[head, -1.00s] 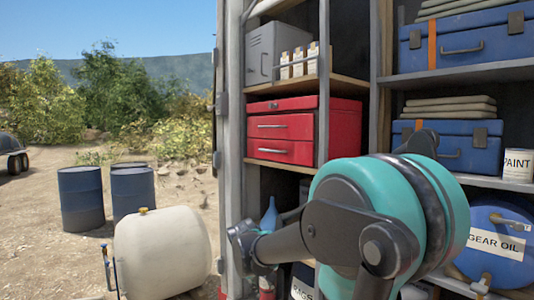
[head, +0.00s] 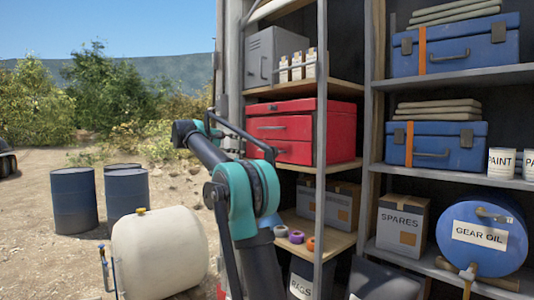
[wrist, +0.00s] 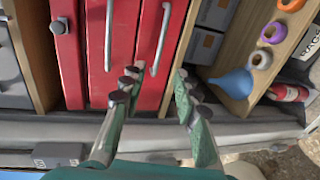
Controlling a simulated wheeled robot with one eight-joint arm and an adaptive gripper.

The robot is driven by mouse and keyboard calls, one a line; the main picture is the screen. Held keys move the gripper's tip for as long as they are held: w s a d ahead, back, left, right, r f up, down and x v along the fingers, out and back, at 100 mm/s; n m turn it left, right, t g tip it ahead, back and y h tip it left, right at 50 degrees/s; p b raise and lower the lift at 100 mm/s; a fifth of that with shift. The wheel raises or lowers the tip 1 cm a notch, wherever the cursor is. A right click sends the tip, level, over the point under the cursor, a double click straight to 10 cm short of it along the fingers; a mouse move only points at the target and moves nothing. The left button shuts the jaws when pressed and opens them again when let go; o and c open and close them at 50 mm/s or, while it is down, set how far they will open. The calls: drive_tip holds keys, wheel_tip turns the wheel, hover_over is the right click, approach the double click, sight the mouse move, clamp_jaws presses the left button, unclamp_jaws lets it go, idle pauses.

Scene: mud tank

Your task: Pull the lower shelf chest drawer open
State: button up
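The red chest (head: 335,120) stands on a wooden shelf in the head view, with an upper drawer (head: 294,128) and a lower drawer (head: 296,151). Both look shut. In the wrist view the chest is turned sideways. There the upper drawer's bar handle (wrist: 109,35) is at left and the lower drawer's bar handle (wrist: 160,38) at right. My gripper (wrist: 156,88) is open and empty, its fingers apart on either side of the lower handle's line, with the handle seen beyond the tips. I see no contact. In the head view my arm hides part of the chest's left front.
A grey shelf post (head: 321,150) runs upright in front of the chest. Below are tape rolls (head: 296,237), a blue funnel (wrist: 235,82) and a spares box (head: 402,222). Blue toolboxes (head: 436,144) stand at right. A cream tank (head: 160,252) and blue barrels (head: 74,200) stand at left.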

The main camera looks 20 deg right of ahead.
sight(267, 151)
drive_tip(key=x, duration=1.6)
drive_tip(key=shift+d, duration=0.35)
clamp_jaws()
drive_tip(key=shift+f, duration=0.1)
